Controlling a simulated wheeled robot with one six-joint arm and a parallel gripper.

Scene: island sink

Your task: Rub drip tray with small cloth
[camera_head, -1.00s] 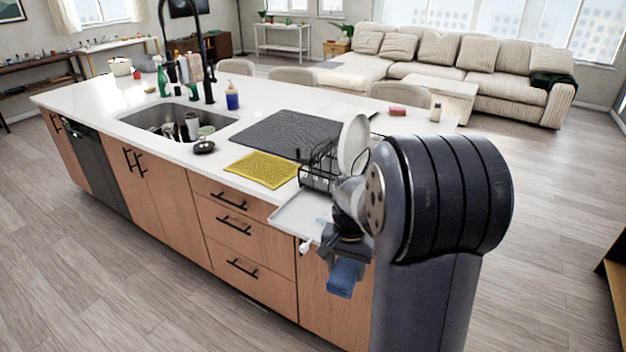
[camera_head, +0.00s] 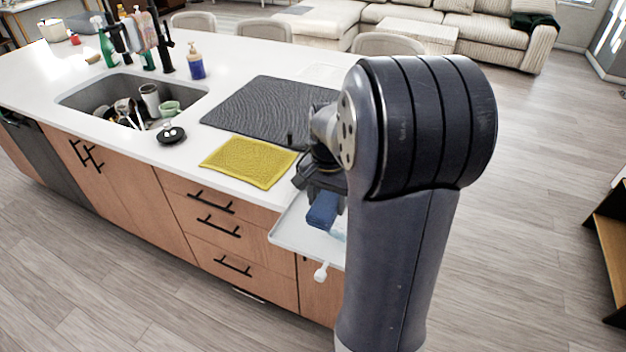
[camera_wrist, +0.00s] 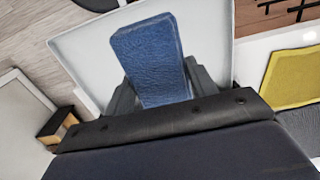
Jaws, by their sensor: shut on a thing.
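The small cloth (camera_head: 322,210) is a blue folded block. My gripper (camera_head: 322,184) is shut on it and holds it over the white drip tray (camera_head: 288,236), which juts out from the counter's front edge. A pale bluish patch on the tray shows beside the cloth, partly behind my arm. In the wrist view the cloth (camera_wrist: 150,62) stands out between the gripper fingers (camera_wrist: 158,88), with the tray (camera_wrist: 90,62) behind it. I cannot tell whether the cloth touches the tray. My arm hides the tray's right part.
A yellow textured mat (camera_head: 250,162) and a dark grey drying mat (camera_head: 262,108) lie on the white counter. The sink (camera_head: 92,98) holds several dishes. A black round lid-like item (camera_head: 171,133) sits near its edge. A white spout (camera_head: 321,271) projects below the tray.

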